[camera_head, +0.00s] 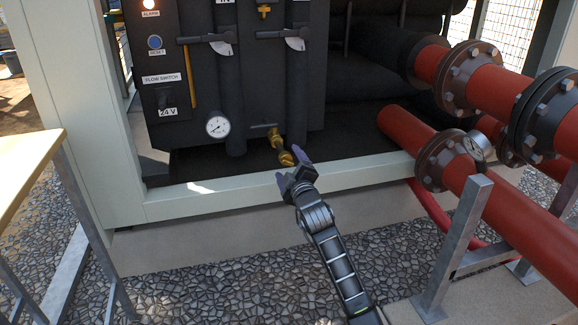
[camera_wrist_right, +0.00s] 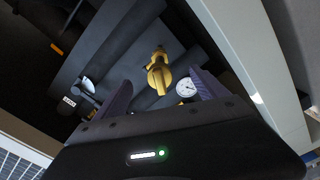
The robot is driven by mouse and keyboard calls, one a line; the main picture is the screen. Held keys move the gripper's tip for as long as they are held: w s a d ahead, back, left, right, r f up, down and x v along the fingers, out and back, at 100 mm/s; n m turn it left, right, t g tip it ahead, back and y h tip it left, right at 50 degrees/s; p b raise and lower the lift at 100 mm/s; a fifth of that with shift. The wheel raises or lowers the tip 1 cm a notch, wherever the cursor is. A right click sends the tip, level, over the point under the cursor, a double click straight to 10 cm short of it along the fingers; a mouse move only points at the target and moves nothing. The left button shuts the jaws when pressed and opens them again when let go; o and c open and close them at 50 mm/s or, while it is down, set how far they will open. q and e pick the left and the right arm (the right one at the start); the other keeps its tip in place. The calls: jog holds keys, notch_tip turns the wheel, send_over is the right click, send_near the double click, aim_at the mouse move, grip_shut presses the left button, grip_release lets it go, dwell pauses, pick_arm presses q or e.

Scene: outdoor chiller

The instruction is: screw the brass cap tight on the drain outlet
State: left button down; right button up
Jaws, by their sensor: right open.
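The brass drain outlet (camera_head: 275,138) sticks out low on the dark chiller unit, with a handle at its upper left. The brass cap (camera_head: 287,158) appears at its lower front end; I cannot tell how far it is screwed on. In the right wrist view the cap (camera_wrist_right: 157,80) faces the camera, with the outlet (camera_wrist_right: 160,54) behind it. My right gripper (camera_head: 291,168) is open just in front of the cap. In the wrist view its two purple fingers (camera_wrist_right: 162,92) stand on either side of the cap, apart from it. My left gripper is out of view.
A pale frame rail (camera_head: 240,192) runs below the outlet, under my right gripper. A round gauge (camera_head: 218,125) hangs to the left. Red flanged pipes (camera_head: 510,205) and a grey metal post (camera_head: 455,245) stand to the right. A wooden table (camera_head: 25,165) is at far left.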

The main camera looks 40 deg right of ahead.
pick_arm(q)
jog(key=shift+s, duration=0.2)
pick_arm(e)
jog(key=shift+s, duration=0.15)
jog(key=shift+s+a+b, duration=0.1)
jog(key=shift+s+b, duration=0.15)
jog(key=shift+b, duration=0.05)
pick_arm(q)
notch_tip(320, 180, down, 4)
jog(key=b, duration=0.3)
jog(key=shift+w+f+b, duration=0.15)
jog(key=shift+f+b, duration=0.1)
jog(key=shift+b, duration=0.15)
pick_arm(e)
jog(key=v, duration=1.1)
jog(key=shift+s, duration=0.1)
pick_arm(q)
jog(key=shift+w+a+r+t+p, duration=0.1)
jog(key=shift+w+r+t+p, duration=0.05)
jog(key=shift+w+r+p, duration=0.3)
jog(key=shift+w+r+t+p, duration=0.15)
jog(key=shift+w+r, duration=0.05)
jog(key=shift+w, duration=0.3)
pick_arm(e)
jog(key=v, duration=0.8)
jog(key=shift+a, duration=0.2)
